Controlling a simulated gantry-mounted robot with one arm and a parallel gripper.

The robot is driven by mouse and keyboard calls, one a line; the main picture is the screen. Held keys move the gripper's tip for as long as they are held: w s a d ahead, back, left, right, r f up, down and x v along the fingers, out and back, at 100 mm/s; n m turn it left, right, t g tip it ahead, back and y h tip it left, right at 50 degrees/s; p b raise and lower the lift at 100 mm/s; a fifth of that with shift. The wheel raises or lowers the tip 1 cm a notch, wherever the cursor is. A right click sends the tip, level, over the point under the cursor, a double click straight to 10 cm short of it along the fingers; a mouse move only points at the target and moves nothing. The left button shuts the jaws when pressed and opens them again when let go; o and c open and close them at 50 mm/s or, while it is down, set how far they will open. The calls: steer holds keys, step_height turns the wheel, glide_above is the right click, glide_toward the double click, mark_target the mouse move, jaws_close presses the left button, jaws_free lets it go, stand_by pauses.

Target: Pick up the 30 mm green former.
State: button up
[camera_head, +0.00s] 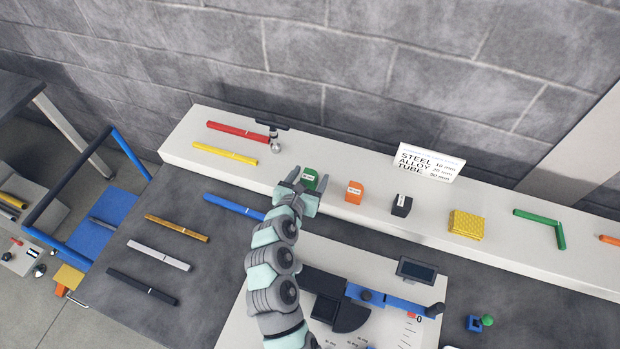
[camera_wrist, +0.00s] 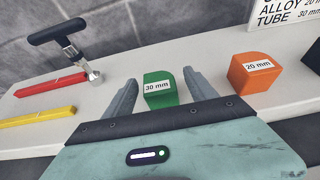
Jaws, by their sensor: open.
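The green former (camera_wrist: 160,90) is a small block labelled "30 mm", standing on the white shelf. It also shows in the head view (camera_head: 309,177), partly hidden by my gripper. My gripper (camera_wrist: 160,90) is open, with one finger to the left of the green former and one to its right. I cannot tell whether either finger touches it. The orange former (camera_wrist: 263,77), labelled "20 mm", stands to the right of the right finger. A black former (camera_head: 401,205) stands farther right on the shelf.
The white shelf (camera_head: 500,245) runs along the block wall. A black-handled tool (camera_wrist: 75,45) stands left of my gripper, by a red strip (camera_wrist: 50,85) and a yellow strip (camera_wrist: 38,117). A sign (camera_head: 428,162) stands at the back. A bending machine (camera_head: 375,300) is in front.

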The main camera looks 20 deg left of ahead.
jaws_close()
stand_by(0.6)
